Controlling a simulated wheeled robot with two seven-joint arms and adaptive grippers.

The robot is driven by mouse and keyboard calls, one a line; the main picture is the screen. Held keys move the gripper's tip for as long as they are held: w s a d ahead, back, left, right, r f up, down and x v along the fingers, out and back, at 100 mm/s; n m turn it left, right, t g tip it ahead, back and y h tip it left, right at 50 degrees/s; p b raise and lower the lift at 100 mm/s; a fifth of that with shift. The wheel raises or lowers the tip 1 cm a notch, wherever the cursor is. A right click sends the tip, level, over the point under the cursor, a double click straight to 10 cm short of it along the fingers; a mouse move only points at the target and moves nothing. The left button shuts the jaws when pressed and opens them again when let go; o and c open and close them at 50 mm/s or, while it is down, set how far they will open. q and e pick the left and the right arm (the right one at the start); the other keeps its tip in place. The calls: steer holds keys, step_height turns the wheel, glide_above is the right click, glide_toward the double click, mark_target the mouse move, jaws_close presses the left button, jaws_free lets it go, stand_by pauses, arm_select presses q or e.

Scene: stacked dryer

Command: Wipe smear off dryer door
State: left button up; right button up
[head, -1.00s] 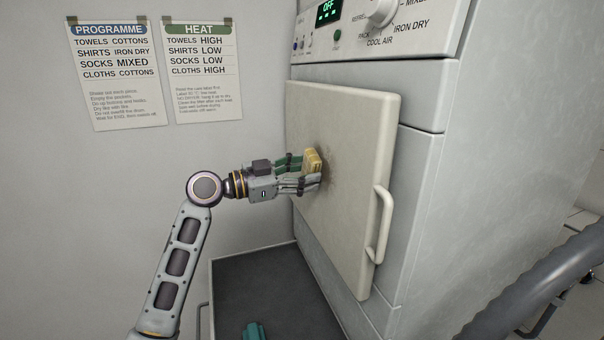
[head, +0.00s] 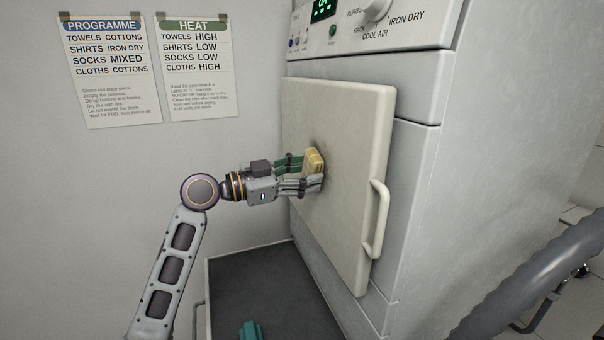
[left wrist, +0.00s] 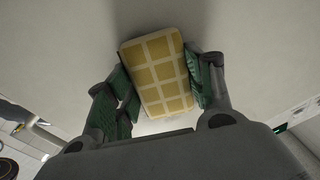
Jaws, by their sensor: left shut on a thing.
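The dryer door (head: 345,215) is a cream panel with a handle (head: 378,220) on its right side. A greyish smear (head: 322,135) shows on the door around and above the cloth, fainter at its edges; part is hidden behind the cloth and gripper. My left gripper (head: 308,176) is shut on a yellow checked sponge-like pad (head: 314,161), held at the door's face. In the left wrist view the pad (left wrist: 158,72) sits between the two green-padded fingers, in front of the pale door surface. Whether it presses on the door I cannot tell. My right gripper is not in view.
The control panel (head: 330,38) with display and knob is above the door. Two posters (head: 110,75) hang on the wall at left. A dark surface (head: 255,285) lies below the door, with a teal object (head: 251,330) at its front edge.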

mark_target(331, 184)
arm_select(q)
steer(key=shift+s+d, duration=0.2)
steer(key=shift+s, duration=0.4)
steer(key=shift+s+d+b, duration=0.25)
steer(key=shift+s, duration=0.45)
steer(key=shift+s+d+b, duration=0.2)
steer(key=shift+s, duration=0.65)
steer(key=shift+s+d, duration=0.1)
steer(key=shift+s, duration=0.05)
steer(key=shift+s+d, duration=0.25)
steer(key=shift+s, duration=0.45)
steer(key=shift+s+d, duration=0.2)
steer(key=shift+s, duration=0.45)
steer(key=shift+b, duration=0.3)
steer(key=shift+w, duration=0.1)
